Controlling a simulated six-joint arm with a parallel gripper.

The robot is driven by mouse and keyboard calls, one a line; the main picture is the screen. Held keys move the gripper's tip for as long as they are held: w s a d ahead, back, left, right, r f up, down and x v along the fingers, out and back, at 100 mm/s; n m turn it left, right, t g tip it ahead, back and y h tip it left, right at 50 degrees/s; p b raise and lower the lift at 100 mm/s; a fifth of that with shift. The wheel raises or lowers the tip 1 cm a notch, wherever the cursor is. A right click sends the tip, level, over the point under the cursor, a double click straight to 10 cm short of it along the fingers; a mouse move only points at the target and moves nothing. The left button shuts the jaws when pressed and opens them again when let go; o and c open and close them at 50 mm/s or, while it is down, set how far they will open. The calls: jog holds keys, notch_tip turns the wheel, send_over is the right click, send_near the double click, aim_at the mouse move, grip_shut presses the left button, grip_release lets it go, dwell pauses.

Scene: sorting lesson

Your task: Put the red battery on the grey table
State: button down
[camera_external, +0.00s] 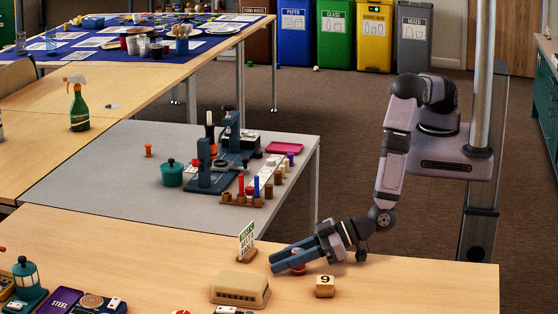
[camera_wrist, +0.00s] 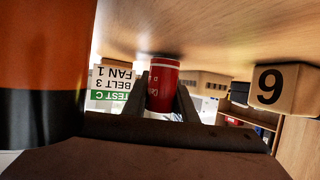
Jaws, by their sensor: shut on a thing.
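The red battery (camera_wrist: 162,85) is a red cylinder with a pale rim, seen between my two fingers in the wrist view, which is upside down. My gripper (camera_external: 284,262) is shut on it, low over the near wooden table. In the external view the fingers mostly hide the battery (camera_external: 298,264). I cannot tell whether its end touches the wood. The grey table (camera_external: 100,185) stands beyond the wooden table, left of my arm, with a large bare area on its left and front.
An orange-black cylinder (camera_wrist: 45,60) looms in the wrist view.

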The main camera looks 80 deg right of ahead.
jog(key=shift+f, duration=0.1)
jog(key=shift+f, duration=0.1)
jog(key=c, duration=1.4)
grip_release()
jog(key=shift+c, duration=0.2)
jog(key=shift+s, duration=0.1)
jog(key=b+v, duration=0.2)
jog(key=v, duration=0.4)
jog(key=shift+a, duration=0.15)
jog(key=shift+o, duration=0.5)
jog(key=shift+s+d+r, duration=0.25)
jog(key=shift+s+r, duration=0.1)
jog(key=shift+s, duration=0.15)
